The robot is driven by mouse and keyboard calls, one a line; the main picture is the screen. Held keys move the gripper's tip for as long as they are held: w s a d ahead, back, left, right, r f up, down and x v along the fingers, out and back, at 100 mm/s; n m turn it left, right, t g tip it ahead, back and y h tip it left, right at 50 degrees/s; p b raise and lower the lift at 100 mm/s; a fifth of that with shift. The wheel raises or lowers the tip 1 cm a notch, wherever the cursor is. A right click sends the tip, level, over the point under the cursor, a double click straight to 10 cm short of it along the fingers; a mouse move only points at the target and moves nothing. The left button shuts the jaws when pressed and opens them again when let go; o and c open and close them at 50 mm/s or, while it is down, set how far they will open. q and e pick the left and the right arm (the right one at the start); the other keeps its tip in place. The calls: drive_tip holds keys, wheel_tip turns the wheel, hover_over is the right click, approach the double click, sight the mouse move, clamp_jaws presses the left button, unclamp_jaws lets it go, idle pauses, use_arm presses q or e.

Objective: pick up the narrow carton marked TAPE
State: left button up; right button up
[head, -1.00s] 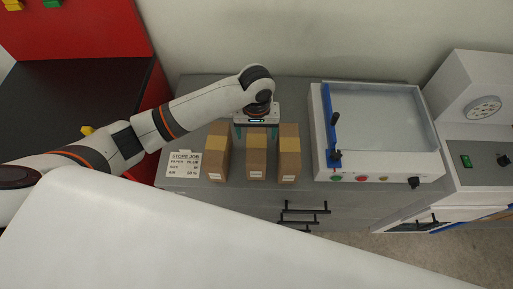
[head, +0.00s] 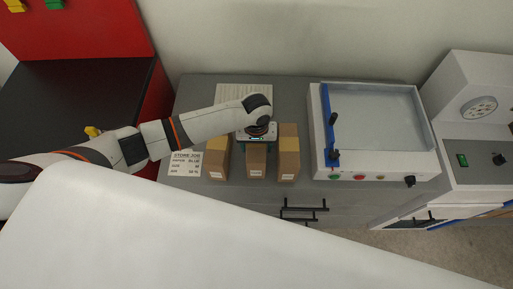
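Three brown cartons with tan tape strips stand in a row on the grey cabinet top: a left one (head: 217,160), a middle one (head: 256,164) and a right one (head: 288,158). Each has a small white label on its front, too small to read, so I cannot tell which is marked TAPE. My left gripper (head: 257,143) is over the middle carton, pointing down. Its fingers look spread wider than that carton, one on each side. The gripper hides the carton's rear top. My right gripper is not in view.
A store job card (head: 185,164) lies left of the cartons. A pale sheet (head: 243,92) lies behind my arm. A white machine (head: 375,165) with a blue bar stands close on the right, with another machine (head: 485,150) beyond it. Drawer handles (head: 304,208) project in front.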

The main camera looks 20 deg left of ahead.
use_arm(q)
drive_tip(key=c, duration=1)
drive_tip(key=shift+o, duration=0.2)
drive_tip(key=shift+r, duration=0.1)
